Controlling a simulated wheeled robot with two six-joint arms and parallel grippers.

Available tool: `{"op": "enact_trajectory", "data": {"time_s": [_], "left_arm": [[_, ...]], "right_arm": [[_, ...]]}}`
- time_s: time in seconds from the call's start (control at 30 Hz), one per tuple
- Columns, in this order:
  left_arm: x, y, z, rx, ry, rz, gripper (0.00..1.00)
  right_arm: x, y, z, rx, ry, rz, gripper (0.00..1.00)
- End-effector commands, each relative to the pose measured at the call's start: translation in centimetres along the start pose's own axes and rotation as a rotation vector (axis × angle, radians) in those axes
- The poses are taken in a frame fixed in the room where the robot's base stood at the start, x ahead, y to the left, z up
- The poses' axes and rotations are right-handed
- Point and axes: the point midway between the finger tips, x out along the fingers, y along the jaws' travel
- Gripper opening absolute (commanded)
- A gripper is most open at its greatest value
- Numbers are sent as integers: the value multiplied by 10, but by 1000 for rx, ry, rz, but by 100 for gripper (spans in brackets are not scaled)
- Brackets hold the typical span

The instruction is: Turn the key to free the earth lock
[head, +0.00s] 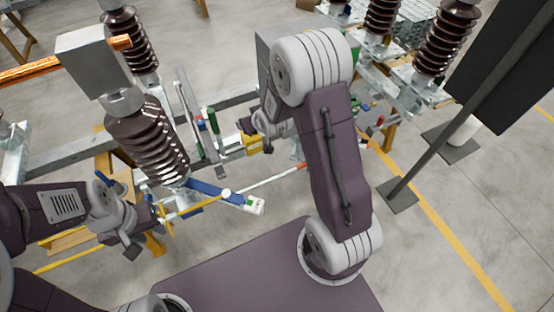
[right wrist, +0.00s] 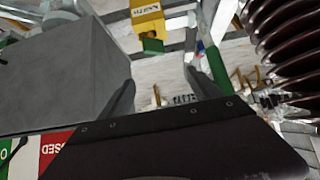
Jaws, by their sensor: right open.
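A yellow lock box (head: 252,144) with a printed label sits on the steelwork in the head view. In the right wrist view the yellow box (right wrist: 147,14) is at the top, with a green part (right wrist: 152,45) under it. I cannot make out a key for certain. My right gripper (head: 257,136) is beside the yellow box in the head view. In the right wrist view its two fingers (right wrist: 163,92) are spread, with nothing between them, below the box. My left gripper (head: 143,226) is at the left, by a long yellow rod (head: 195,208); whether it grips the rod is unclear.
A grey cabinet (right wrist: 65,75) is close on the left in the right wrist view, with a red, white and green position label (right wrist: 45,155) below. Brown ribbed insulators (head: 145,140) stand around. A blue bar (head: 215,192) lies near the rod. A dark panel (head: 505,75) stands right.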

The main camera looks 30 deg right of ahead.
Motion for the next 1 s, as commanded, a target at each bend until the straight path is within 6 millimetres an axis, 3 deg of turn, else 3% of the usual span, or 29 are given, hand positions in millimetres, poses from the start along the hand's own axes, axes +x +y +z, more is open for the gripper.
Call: {"op": "enact_trajectory", "data": {"time_s": [0.13,0.33,0.6,1.0], "left_arm": [[-6,0,0,0,0,0,36],[-15,0,-2,0,0,0,36],[-22,0,-2,0,0,0,36],[-23,0,-2,0,0,0,36]], "right_arm": [[-25,-5,-29,-7,56,-6,73],[-74,-11,-34,-3,11,-7,73],[-124,-16,11,10,-180,-7,73],[-170,-18,94,32,-489,-5,73]]}}
